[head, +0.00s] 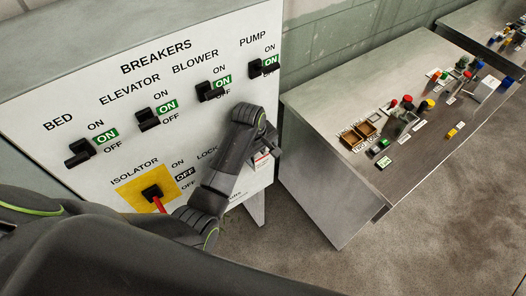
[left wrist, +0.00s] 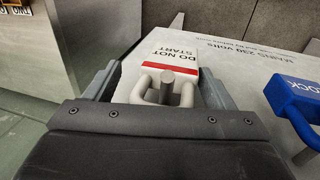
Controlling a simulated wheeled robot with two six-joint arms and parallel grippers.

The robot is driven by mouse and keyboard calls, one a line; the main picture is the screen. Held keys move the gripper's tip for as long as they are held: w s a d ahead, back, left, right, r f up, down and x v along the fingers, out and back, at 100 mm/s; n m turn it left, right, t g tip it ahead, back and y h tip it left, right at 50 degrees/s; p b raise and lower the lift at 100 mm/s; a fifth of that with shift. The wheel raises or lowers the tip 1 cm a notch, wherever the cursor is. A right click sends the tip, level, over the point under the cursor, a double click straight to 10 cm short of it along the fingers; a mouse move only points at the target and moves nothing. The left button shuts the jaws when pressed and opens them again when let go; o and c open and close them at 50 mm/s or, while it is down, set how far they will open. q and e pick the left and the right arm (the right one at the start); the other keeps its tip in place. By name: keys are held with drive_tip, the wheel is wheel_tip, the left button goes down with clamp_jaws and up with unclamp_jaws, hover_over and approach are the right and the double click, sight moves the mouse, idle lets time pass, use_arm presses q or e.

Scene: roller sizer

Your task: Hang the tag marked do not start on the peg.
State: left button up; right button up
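The white tag (left wrist: 172,58) marked do not start, with a red band, is upside down in the left wrist view, against the white panel. Its pale loop (left wrist: 140,92) surrounds the end of the grey peg (left wrist: 168,84), which shows inside the loop. My left gripper (left wrist: 161,74) has one finger on each side of the loop, with narrow gaps visible, so it looks open. In the head view a small part of the tag (head: 262,158) shows beyond my left wrist; the peg is hidden there. My right gripper is not in view.
A blue padlock (left wrist: 300,100) is close to the right finger in the wrist view. The panel (head: 110,90) carries several black breaker switches and a yellow isolator plate (head: 178,184) with a red handle. A grey bench (head: 335,100) with small parts stands right of the panel.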

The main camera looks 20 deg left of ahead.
use_arm(q)
drive_tip(key=shift+a+f, duration=0.1)
drive_tip(key=shift+a, duration=0.2)
drive_tip(key=shift+w+r, duration=0.1)
drive_tip(key=shift+r, duration=0.2)
drive_tip(key=b+v, duration=0.1)
drive_tip(key=v, duration=0.6)
drive_tip(key=shift+d+r+b, duration=0.1)
drive_tip(key=shift+d+b, duration=0.05)
drive_tip(key=shift+b, duration=0.15)
